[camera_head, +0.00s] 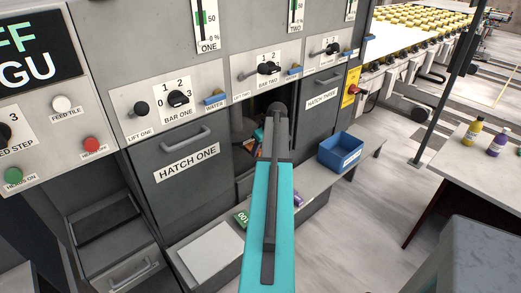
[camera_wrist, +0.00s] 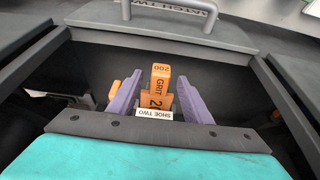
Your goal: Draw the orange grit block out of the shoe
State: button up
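The orange grit block (camera_wrist: 160,78), marked 200 and GRIT, stands in the dark opening in the wrist view. Its lower part is behind a white label reading SHOE TWO (camera_wrist: 153,113) on the shoe, most of which is hidden. My gripper (camera_wrist: 160,76) has purple fingers on either side of the block. The fingers are apart, and I see gaps between them and the block, so it looks open.
The HATCH TWO panel (camera_wrist: 172,18) with its handle lies beyond the opening. Hatch one (camera_head: 180,150) is shut on the left. A grey bench (camera_head: 312,193) carries a blue bin (camera_head: 341,150) and a green block (camera_head: 242,217). A table with bottles (camera_head: 474,133) stands at right.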

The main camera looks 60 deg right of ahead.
jog(key=shift+r, duration=0.15)
jog(key=b+v, duration=0.3)
jog(key=v, duration=1)
jog(key=shift+r, duration=0.25)
jog(key=shift+a, duration=0.1)
dwell(0.6)
